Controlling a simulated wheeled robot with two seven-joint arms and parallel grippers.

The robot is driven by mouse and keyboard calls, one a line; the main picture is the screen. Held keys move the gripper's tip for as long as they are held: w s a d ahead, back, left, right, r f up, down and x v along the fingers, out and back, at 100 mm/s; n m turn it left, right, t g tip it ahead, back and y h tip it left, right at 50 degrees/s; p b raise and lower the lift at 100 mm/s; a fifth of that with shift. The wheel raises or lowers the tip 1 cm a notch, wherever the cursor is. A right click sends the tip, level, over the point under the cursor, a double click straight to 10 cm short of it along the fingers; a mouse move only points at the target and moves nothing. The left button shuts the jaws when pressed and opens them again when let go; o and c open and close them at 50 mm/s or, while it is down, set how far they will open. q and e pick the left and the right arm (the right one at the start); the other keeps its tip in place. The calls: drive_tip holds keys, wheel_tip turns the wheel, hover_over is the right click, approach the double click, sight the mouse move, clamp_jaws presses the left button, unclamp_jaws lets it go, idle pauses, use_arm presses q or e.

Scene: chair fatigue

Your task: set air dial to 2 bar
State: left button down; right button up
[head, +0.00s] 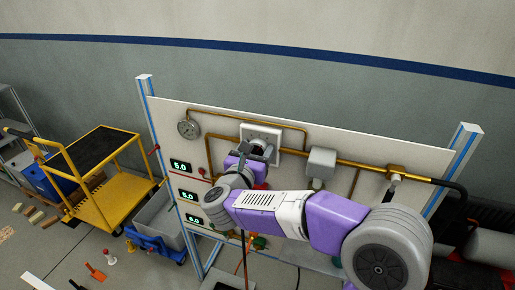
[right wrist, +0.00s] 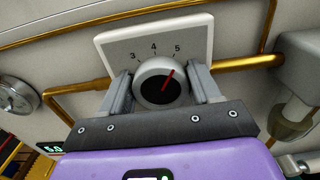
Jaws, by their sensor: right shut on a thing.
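The air dial is a round silver knob (right wrist: 160,85) with a dark face and a red pointer line. It sits on a white scale plate (right wrist: 200,32), which also shows in the head view (head: 275,133). The numbers 3, 4 and 5 are readable; lower numbers are hidden. The red line points up and right, close to 5. My right gripper (right wrist: 162,92) has one finger on each side of the knob and is shut on it; in the head view the gripper (head: 259,150) covers the knob. My left gripper is not in view.
Brass pipes (head: 345,162) and a grey box (head: 321,163) sit right of the dial. A round gauge (head: 188,128) and several green displays, the top one (head: 181,165) reading 5.0, are on the left of the panel. A yellow cart (head: 110,201) stands further left.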

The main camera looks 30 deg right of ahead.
drive_tip(key=shift+n, duration=0.3)
drive_tip(key=shift+n+b, duration=0.55)
drive_tip(key=shift+n, duration=1.45)
drive_tip(key=n, duration=0.4)
drive_tip(key=shift+w, duration=0.1)
drive_tip(key=n, duration=0.3)
drive_tip(key=shift+a, duration=0.1)
drive_tip(key=n+p, duration=0.1)
drive_tip(key=n, duration=0.2)
drive_tip(key=shift+p, duration=0.3)
drive_tip(key=n+p, duration=0.2)
drive_tip(key=n, duration=0.3)
drive_tip(key=shift+f+p, duration=0.2)
drive_tip(key=shift+p, duration=0.1)
drive_tip(key=shift+n, duration=0.3)
